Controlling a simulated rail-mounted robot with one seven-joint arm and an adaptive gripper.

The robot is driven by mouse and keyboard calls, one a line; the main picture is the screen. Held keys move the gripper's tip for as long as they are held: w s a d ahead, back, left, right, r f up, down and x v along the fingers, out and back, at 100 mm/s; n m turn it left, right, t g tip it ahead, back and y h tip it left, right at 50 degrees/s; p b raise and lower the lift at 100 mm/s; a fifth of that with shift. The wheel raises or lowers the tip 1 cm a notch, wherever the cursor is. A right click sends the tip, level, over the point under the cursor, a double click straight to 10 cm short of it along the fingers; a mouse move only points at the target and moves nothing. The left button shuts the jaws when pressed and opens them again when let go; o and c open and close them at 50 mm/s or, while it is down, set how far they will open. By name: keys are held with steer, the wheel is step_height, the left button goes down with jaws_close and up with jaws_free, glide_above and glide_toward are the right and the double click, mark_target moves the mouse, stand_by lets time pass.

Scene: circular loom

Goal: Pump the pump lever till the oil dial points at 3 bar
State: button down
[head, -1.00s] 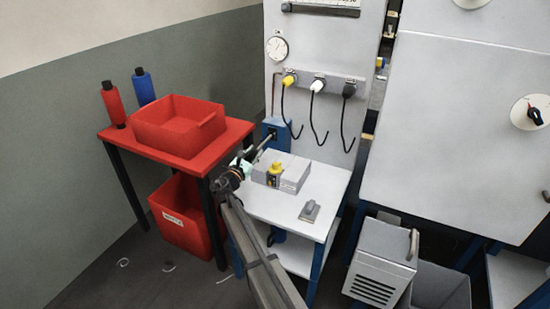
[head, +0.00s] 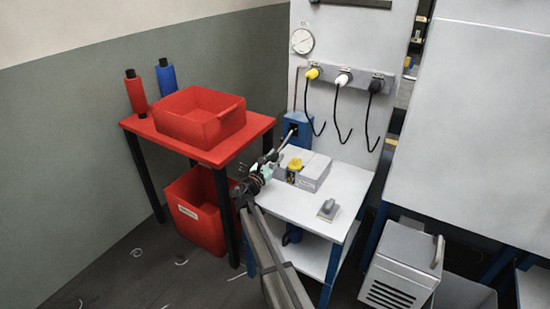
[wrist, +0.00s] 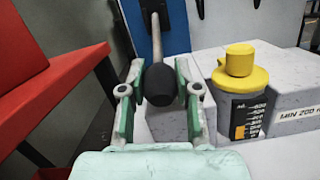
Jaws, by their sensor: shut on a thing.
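In the wrist view the lever's shaft (wrist: 153,40) ends in a black knob (wrist: 159,84). My gripper (wrist: 158,98) has its fingers on both sides of this knob and is shut on it. In the head view my gripper (head: 269,160) is at the lever's lower end, left of the bench. The round white oil dial (head: 302,41) is on the panel above; its reading is too small to tell.
A grey block (head: 313,172) with a yellow-capped oil container (wrist: 240,80) stands close right of my gripper. A red table (head: 165,138) with a red bin (head: 205,116) is close on the left.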

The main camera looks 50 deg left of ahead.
steer(key=shift+d+f, duration=0.1)
steer(key=shift+f, duration=0.1)
steer(key=c, duration=0.8)
jaws_free()
steer(key=shift+r, duration=0.1)
steer(key=shift+s+d, duration=0.1)
steer(key=shift+s, duration=0.3)
steer(key=v, duration=1.1)
steer(key=shift+s, duration=0.1)
